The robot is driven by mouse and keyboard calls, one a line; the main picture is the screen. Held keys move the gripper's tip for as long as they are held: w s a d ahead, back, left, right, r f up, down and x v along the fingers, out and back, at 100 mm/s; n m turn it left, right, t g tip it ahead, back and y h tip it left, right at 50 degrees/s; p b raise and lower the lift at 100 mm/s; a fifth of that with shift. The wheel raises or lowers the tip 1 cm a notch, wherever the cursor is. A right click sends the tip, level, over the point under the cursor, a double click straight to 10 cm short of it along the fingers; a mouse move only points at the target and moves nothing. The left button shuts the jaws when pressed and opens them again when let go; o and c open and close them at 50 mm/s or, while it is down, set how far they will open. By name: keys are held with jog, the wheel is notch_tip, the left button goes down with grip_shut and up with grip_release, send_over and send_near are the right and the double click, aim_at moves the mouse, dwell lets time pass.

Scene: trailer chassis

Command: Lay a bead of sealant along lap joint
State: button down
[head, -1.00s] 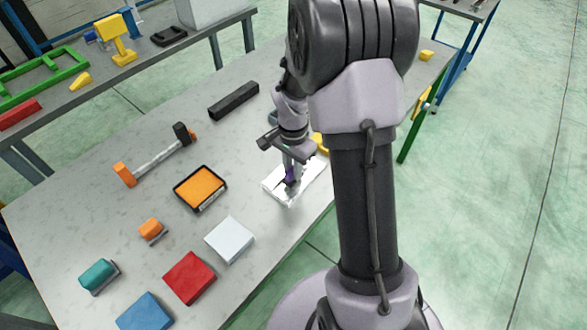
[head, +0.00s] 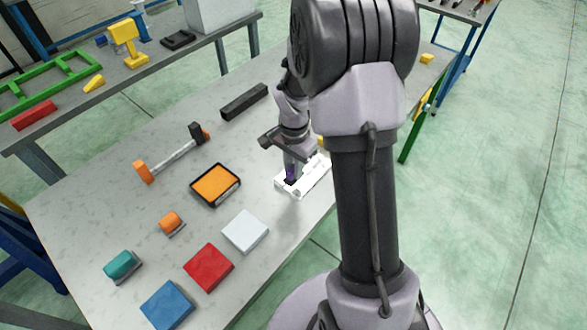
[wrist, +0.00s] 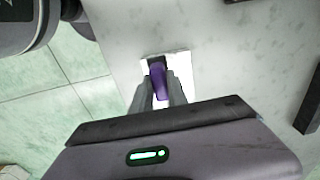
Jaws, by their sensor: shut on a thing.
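A bright white plate-like piece (head: 315,178), which may hold the lap joint, lies near the table's right edge, partly hidden by my arm. It also shows in the wrist view (wrist: 182,64). My gripper (head: 291,181) points down over the left part of the white piece. In the wrist view its two grey fingers (wrist: 160,90) are shut on a purple object (wrist: 158,80), perhaps the sealant applicator. Whether the purple object's tip touches the white piece cannot be told. No bead or seam can be made out.
The grey table (head: 110,220) carries an orange-filled black tray (head: 215,184), a hammer-like tool (head: 170,155), a black bar (head: 244,101), and white (head: 245,231), red (head: 208,267) and blue (head: 167,305) blocks. Bare tabletop lies between the tray and the white piece.

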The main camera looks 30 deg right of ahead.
jog(key=shift+r+p, duration=0.95)
jog(key=shift+r, duration=0.6)
